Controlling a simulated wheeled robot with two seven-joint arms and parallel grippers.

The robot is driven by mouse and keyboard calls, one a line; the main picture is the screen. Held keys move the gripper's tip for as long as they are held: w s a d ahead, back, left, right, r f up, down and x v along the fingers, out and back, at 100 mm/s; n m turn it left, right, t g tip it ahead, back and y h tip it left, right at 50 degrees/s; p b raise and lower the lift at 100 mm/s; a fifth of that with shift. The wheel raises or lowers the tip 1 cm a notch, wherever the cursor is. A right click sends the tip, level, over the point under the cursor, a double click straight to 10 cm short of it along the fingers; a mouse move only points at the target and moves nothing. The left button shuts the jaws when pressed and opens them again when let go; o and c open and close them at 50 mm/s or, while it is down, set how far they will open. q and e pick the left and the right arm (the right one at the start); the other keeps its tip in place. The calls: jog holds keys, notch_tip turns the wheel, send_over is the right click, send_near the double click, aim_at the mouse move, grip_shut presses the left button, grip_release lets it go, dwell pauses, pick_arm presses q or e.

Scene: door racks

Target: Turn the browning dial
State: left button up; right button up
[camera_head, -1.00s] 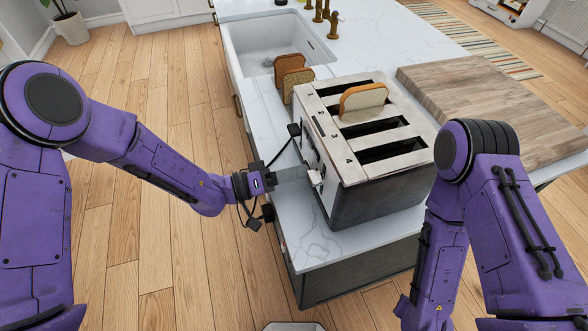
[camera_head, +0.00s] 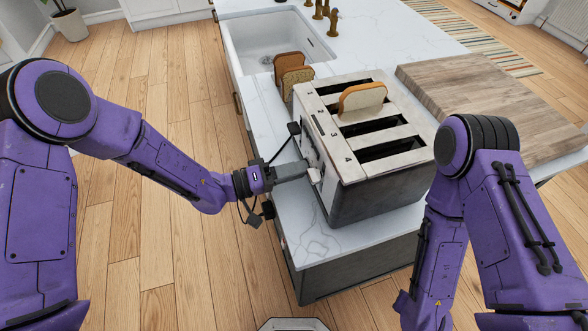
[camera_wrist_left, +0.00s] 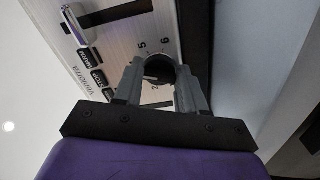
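The toaster (camera_head: 372,188) is a large four-slot one in worn white and black, standing on the counter. Its front panel faces my left gripper (camera_head: 308,172), which reaches it from the left. In the left wrist view the dark round browning dial (camera_wrist_left: 158,68) sits on the panel, with numbers such as 5 and 6 around it. The fingers of my left gripper (camera_wrist_left: 160,80) lie on both sides of the dial and appear closed against it. The fingers hide part of the dial's scale. My right gripper is out of view below the picture.
A bread slice (camera_head: 362,97) stands in a toaster slot. Two more slices (camera_head: 292,72) stand behind the toaster near the sink (camera_head: 262,50). A wooden board (camera_head: 490,105) lies to the right. In the left wrist view, labelled buttons (camera_wrist_left: 95,75) and a lever (camera_wrist_left: 75,22) are beside the dial.

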pick_arm(q)
jog(key=o, duration=0.4)
jog(key=b+v, duration=0.3)
jog(key=v, duration=0.7)
jog(key=shift+a, duration=0.3)
jog(key=shift+s, duration=0.1)
